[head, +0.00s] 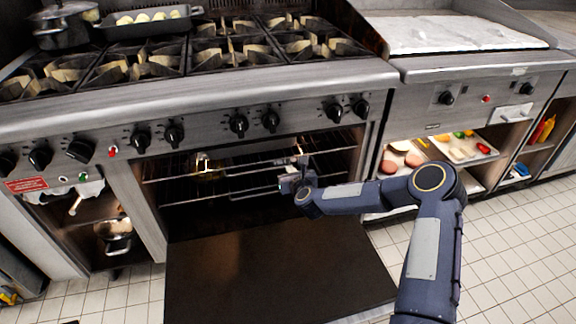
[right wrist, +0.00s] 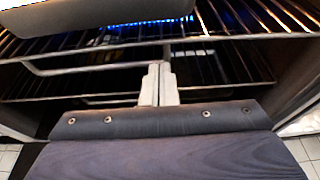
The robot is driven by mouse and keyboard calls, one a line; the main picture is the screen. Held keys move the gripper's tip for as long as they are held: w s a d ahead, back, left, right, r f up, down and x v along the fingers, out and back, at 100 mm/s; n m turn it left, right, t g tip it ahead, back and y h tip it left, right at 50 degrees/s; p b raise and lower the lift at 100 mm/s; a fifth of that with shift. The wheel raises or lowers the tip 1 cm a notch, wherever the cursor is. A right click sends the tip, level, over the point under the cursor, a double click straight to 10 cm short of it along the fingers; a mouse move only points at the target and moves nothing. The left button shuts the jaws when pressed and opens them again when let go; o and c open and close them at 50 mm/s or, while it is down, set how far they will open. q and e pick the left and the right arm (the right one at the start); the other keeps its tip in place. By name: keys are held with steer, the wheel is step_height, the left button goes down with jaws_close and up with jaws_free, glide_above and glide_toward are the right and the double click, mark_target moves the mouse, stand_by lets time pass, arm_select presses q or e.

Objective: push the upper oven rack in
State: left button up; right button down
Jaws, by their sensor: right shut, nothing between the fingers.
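The upper oven rack (head: 250,164) is a wire rack inside the open oven; its front bar runs across the opening. It also shows in the right wrist view (right wrist: 225,39). My right gripper (head: 287,184) is at the oven opening, just below the upper rack's front bar in the picture. In the right wrist view its two fingers (right wrist: 160,68) are together with nothing between them, pointing into the oven near the rack bars. I cannot tell whether they touch a bar. My left gripper is not in view.
The oven door (head: 270,265) hangs open and flat below the opening. A lower rack (head: 215,190) lies beneath the upper one. A pale metal pan (right wrist: 95,18) sits on the upper rack. Knobs and the stove front (head: 200,105) overhang the opening. A tray of food (head: 450,148) is right.

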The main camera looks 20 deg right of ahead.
mark_target(285, 157)
steer(key=shift+w, duration=2)
steer(key=b+x, duration=0.1)
steer(key=x, duration=0.2)
steer(key=shift+w+r+b, duration=0.3)
steer(key=shift+w+b, duration=0.1)
steer(key=shift+w, duration=0.1)
steer(key=shift+w+d+r, duration=0.15)
steer(key=shift+w+r, duration=0.05)
steer(key=shift+r, duration=0.25)
